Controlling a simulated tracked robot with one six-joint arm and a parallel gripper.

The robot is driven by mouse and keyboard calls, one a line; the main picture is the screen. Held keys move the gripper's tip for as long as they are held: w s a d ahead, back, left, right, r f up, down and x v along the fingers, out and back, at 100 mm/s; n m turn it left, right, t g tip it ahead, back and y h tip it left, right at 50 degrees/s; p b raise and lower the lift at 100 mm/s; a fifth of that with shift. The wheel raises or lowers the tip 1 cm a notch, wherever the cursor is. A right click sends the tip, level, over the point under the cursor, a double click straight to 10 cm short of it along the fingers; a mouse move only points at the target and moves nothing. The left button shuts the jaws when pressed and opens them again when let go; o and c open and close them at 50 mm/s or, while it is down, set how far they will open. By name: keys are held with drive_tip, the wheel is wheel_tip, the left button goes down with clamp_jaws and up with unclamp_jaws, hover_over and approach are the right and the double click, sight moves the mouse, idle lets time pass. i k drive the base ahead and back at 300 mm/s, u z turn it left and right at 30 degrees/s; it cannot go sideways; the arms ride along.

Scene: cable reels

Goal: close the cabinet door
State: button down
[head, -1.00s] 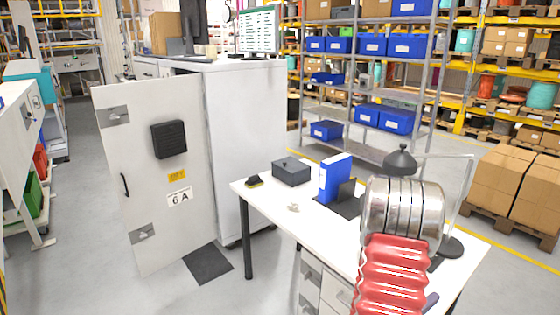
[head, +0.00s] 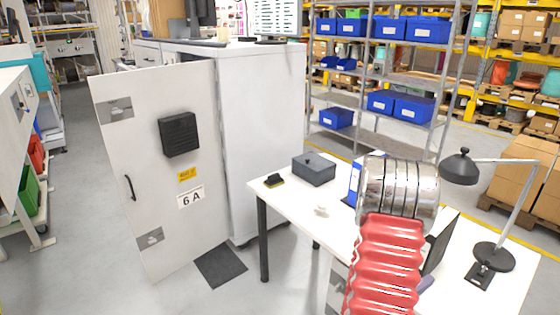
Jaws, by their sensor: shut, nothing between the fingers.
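The white cabinet (head: 263,140) stands at centre left. Its door (head: 208,128) is swung open toward the left, showing its face with a black handle (head: 130,187), a black vent box (head: 178,134), a yellow sticker and a "6 A" label. The door's free edge is at the left, away from the cabinet body. The cabinet's inside is hidden behind the door. My arm's red bellows and silver rings show at the lower right, in front of the desk. My gripper is not in view, and nothing of mine touches the door.
A white desk (head: 335,232) right of the cabinet holds a grey box (head: 313,169), a blue binder and a lamp (head: 490,255). A dark mat (head: 220,265) lies on the floor by the door. A white unit (head: 12,150) stands at far left. Floor between it and the door is clear.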

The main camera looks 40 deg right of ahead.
sight(181, 202)
drive_tip(key=u, duration=0.05)
drive_tip(key=i, duration=2.05)
drive_tip(key=u, duration=3.25)
